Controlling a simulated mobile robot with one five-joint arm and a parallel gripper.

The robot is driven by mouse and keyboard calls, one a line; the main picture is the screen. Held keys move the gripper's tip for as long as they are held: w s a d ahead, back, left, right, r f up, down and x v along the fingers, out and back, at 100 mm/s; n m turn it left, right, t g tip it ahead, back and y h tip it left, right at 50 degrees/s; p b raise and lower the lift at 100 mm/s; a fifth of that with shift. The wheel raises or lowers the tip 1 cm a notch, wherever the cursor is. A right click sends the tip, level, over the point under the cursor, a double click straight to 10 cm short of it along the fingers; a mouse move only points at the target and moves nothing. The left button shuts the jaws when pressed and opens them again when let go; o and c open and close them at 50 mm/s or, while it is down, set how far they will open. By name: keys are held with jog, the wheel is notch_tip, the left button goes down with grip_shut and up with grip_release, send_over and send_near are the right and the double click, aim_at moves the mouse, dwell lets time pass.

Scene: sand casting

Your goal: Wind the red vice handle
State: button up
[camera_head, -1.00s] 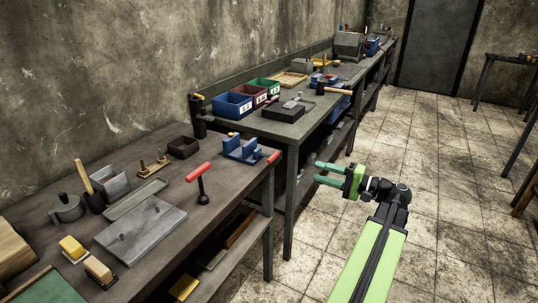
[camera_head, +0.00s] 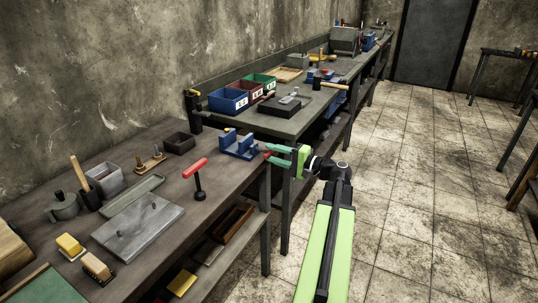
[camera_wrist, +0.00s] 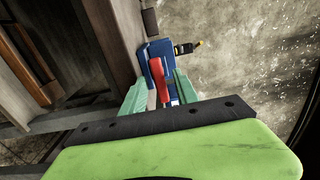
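The blue vice (camera_head: 238,147) is at the right edge of the near bench. Its red handle (camera_head: 267,155) projects past that edge. My gripper (camera_head: 272,156) is at the handle, with its green fingers pointing left towards the vice. In the wrist view, the red handle (camera_wrist: 157,75) lies between the two spread green fingers (camera_wrist: 162,92), in front of the blue vice body (camera_wrist: 149,52). The fingers stand apart on either side, so the gripper looks open. Whether either finger touches the handle is unclear. The handle's far end is partly hidden by the fingers in the head view.
A separate red-topped, black-based tool (camera_head: 195,168) stands on the near bench (camera_head: 215,195), left of the vice. A grey plate (camera_head: 138,227) lies further left. The farther bench (camera_head: 282,123) holds a blue bin (camera_head: 228,101) and others.

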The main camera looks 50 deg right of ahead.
jog(key=shift+w+a, duration=0.15)
jog(key=shift+w, duration=0.5)
jog(key=shift+c, duration=0.2)
grip_shut()
